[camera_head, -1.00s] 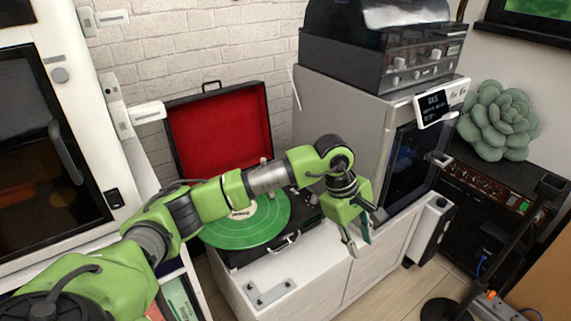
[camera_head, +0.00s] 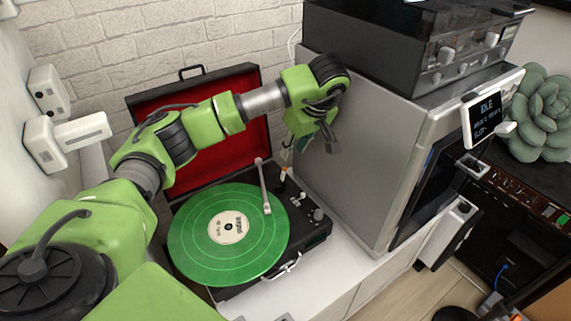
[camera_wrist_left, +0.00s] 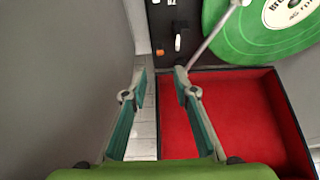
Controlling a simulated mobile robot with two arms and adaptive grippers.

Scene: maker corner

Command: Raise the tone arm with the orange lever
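The turntable holds a green record (camera_head: 228,232) with a cream label. The tone arm (camera_head: 264,188) reaches over the record's right side; I cannot tell whether its tip touches the record. The small orange lever (camera_head: 283,174) stands to the right of the tone arm's base. My left gripper (camera_head: 298,146) is above and behind the lever, beside the grey cabinet. In the left wrist view, the orange lever (camera_wrist_left: 160,52) shows just beyond and between the open, empty fingertips (camera_wrist_left: 160,75), with the tone arm (camera_wrist_left: 212,38) to its right. My right gripper is not in view.
The open red-lined lid (camera_head: 205,150) stands behind the record, close to my left gripper. A large grey machine (camera_head: 365,150) rises just right of the turntable. A knob (camera_head: 318,215) sits at the deck's right side. White counter (camera_head: 335,265) shows in front.

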